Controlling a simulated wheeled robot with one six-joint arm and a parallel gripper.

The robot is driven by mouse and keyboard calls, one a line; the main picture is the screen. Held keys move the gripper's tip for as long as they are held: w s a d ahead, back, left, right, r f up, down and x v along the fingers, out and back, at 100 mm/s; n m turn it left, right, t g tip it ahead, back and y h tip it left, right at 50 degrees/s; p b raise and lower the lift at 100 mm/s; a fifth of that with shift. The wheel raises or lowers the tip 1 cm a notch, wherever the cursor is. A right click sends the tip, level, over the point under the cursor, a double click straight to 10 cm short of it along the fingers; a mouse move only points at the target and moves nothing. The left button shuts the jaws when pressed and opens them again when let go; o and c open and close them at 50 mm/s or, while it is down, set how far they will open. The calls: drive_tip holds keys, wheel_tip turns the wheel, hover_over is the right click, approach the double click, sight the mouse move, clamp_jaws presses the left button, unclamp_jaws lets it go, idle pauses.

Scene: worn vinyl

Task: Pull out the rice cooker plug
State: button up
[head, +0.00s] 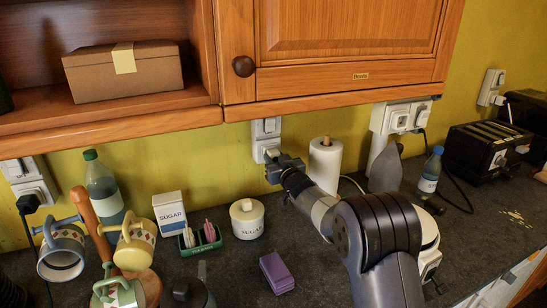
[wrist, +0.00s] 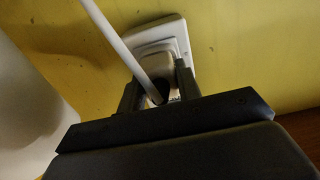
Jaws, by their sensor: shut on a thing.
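My gripper (head: 270,160) reaches up to a white wall socket (head: 266,130) under the wooden cabinet. In the wrist view its two dark fingers (wrist: 157,92) are shut on a pale plug (wrist: 157,58) in front of the socket plate (wrist: 178,32). A white cord (wrist: 120,42) runs from the plug to the upper left. The plug looks to be against the socket; whether its pins are inside is hidden. A white rounded appliance (head: 430,228), perhaps the rice cooker, is mostly hidden behind my arm.
A paper towel roll (head: 325,163) stands close to the right of my gripper. A sugar canister (head: 247,218) and a purple box (head: 277,272) are on the dark counter. Another socket block (head: 402,118), a grey cone-shaped object (head: 386,170), a bottle (head: 430,172) and a black toaster (head: 487,150) are right.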

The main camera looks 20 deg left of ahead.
drive_tip(key=c, duration=0.5)
drive_tip(key=shift+s+d, duration=0.25)
drive_tip(key=shift+s, duration=0.05)
idle(0.4)
drive_tip(key=shift+b+v, duration=0.8)
drive_tip(key=shift+v, duration=0.25)
drive_tip(key=b+v, duration=0.3)
drive_tip(key=v, duration=0.3)
drive_tip(key=shift+s, duration=0.1)
